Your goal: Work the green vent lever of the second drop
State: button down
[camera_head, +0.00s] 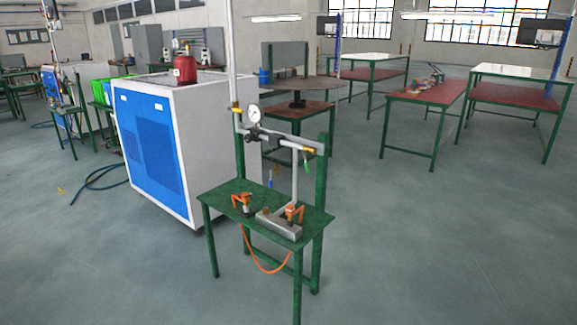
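A green stand (322,205) with a low green table (225,193) stands in the middle of the camera_head view. It carries a grey pipe assembly (275,139) with a round white gauge (253,113) and yellow-orange valve handles. Two short drops hang below the pipe. One has a small blue handle (270,179). Near the right drop (295,175) a small greenish piece (306,163) shows; it is too small to tell surely whether it is the green vent lever. My gripper is not in view.
Orange clamp-like fittings (241,201) and a grey block (278,224) lie on the low table; an orange hose (262,266) loops below it. A white-and-blue cabinet (155,150) stands behind left, bearing a red cylinder (185,66). Floor in front and right is clear.

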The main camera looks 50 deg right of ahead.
aim_at(304, 153)
jog(key=z, duration=0.35)
jog(key=i, duration=0.95)
jog(key=z, duration=0.55)
